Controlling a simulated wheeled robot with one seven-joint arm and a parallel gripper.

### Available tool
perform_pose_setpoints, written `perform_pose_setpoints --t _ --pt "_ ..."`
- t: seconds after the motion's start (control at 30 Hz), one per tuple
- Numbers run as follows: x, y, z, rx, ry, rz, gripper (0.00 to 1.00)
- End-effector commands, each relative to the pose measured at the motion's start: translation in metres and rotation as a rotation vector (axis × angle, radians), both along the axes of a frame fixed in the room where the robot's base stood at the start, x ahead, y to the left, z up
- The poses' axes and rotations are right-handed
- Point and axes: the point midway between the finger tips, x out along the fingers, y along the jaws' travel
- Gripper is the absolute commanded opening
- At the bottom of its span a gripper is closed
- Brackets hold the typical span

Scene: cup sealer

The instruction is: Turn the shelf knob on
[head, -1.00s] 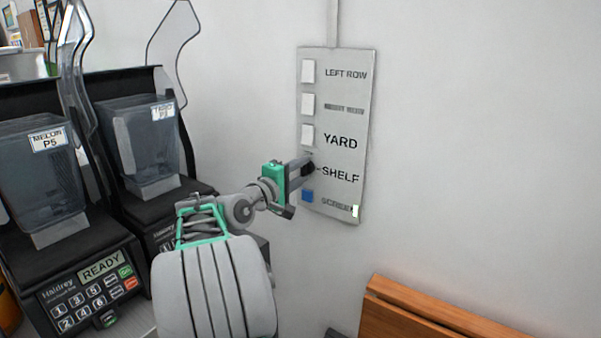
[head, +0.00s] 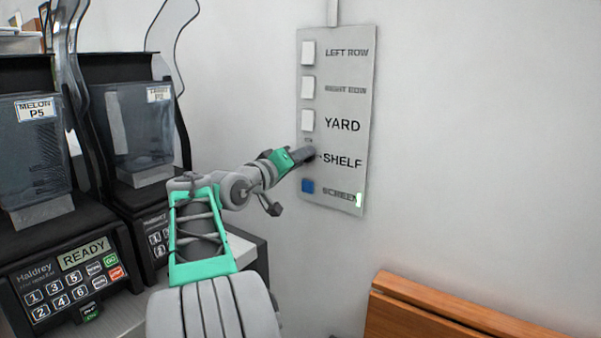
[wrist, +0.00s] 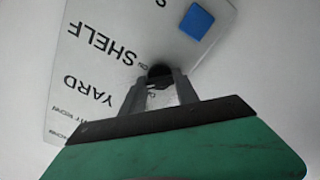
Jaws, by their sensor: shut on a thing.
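The grey wall panel (head: 345,115) carries labels LEFT ROW, RIGHT ROW, YARD, SHELF and SCREEN. The shelf knob (head: 312,155) is a dark round knob left of the SHELF label, mostly hidden by my gripper in the head view. My gripper (head: 305,156) reaches it from the left. In the wrist view my gripper (wrist: 160,80) has its two fingers around the dark knob (wrist: 160,71), shut on it. The knob's pointer direction is hidden.
White switches (head: 308,87) sit above the knob and a blue switch (head: 308,186) sits below it. A wooden piece of furniture (head: 450,315) is at the lower right. The wall right of the panel is clear.

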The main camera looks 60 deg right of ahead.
Motion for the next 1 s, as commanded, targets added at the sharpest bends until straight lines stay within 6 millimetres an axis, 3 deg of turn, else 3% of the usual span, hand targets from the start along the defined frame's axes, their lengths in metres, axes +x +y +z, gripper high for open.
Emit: perform_pose_setpoints --t 0.6,1.0 --pt "0.0002 0.0 -0.0042 -0.088 -0.557 0.0 0.0" --pt "0.0002 0.0 -0.0015 -0.12 -0.759 0.0 0.0"
